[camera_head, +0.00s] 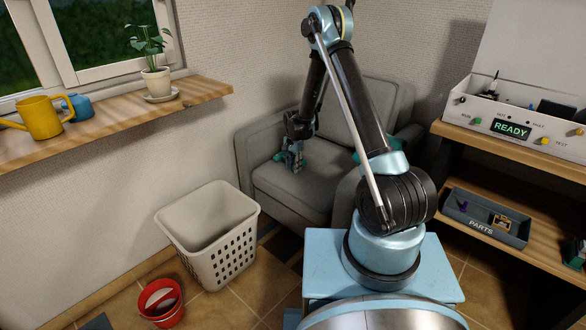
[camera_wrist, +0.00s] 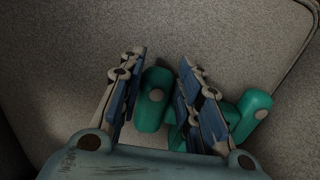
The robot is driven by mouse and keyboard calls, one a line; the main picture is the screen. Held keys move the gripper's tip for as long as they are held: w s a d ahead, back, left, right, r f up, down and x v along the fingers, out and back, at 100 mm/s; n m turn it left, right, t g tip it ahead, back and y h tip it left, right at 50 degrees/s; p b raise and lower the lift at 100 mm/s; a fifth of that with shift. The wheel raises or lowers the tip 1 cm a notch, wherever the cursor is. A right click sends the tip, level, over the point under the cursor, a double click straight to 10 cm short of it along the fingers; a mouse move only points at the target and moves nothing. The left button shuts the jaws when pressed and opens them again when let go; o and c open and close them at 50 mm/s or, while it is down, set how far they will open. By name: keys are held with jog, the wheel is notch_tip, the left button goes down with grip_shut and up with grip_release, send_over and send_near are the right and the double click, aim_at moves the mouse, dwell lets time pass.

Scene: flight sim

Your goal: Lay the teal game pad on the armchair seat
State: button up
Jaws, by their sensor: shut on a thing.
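The grey armchair (camera_head: 290,199) stands against the back wall, its seat facing the room. My gripper (camera_head: 291,163) is low over the left part of the seat, fingers pointing down. In the wrist view my gripper (camera_wrist: 163,85) is shut on the teal game pad (camera_wrist: 152,99). One rounded end of the pad is between the fingers, and the other end sticks out beyond the right finger. The middle of the pad is partly hidden by that finger. Grey fabric fills the view behind it. I cannot tell whether the pad touches the seat.
A white laundry basket (camera_head: 185,240) and a red bucket (camera_head: 163,309) stand on the floor at the left. A wooden shelf (camera_head: 205,92) holds a yellow watering can and a plant. A workbench (camera_head: 480,141) with a READY box and a parts tray is on the right.

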jog(key=shift+f, duration=0.25)
jog(key=o, duration=1.2)
jog(key=shift+r, duration=0.1)
notch_tip(320, 180, up, 12)
